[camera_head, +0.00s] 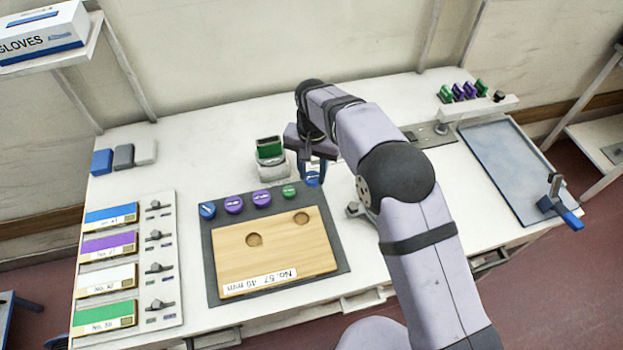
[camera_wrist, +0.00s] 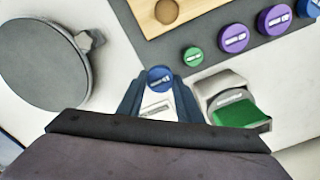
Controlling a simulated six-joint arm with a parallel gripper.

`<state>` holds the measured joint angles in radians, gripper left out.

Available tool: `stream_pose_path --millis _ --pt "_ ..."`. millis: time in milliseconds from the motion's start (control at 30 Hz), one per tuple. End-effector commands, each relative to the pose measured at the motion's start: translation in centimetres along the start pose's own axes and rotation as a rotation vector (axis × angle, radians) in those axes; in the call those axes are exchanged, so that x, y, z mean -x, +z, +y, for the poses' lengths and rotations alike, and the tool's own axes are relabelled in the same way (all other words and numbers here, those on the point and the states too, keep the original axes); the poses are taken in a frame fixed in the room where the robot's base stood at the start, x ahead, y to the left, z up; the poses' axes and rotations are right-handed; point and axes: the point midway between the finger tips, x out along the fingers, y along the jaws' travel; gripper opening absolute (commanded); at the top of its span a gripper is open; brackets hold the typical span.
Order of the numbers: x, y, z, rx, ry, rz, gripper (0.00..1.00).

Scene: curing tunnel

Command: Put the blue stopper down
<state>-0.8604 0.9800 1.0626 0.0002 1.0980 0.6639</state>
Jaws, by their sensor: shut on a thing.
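My gripper (camera_head: 313,170) is shut on a small blue stopper (camera_head: 312,179). In the wrist view the blue stopper (camera_wrist: 160,77) sits between the fingertips, with a pale labelled piece (camera_wrist: 157,107) just behind it; whether they are joined is unclear. The stopper is close to the dark mat's (camera_head: 335,245) back right corner. Its height above the table cannot be told. On the mat lies a wooden board (camera_head: 270,260) with two round holes, both empty. Along the mat's back edge stand another blue stopper (camera_head: 207,210), two purple stoppers (camera_head: 233,204) and a green stopper (camera_head: 290,191).
A grey holder with a green block (camera_head: 270,150) stands just behind the mat. A round grey disc (camera_wrist: 45,60) with a knob is on the other side in the wrist view. Colour-labelled panels (camera_head: 108,248) are at left, a blue-grey tray (camera_head: 515,165) at right.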

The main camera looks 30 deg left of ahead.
Motion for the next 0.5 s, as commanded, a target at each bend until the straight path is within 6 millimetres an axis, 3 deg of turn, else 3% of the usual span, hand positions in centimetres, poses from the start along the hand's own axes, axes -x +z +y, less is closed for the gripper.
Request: stream_pose_path --millis 500 --pt "-3.7 0.0 0.0 0.0 0.0 0.0 0.11"
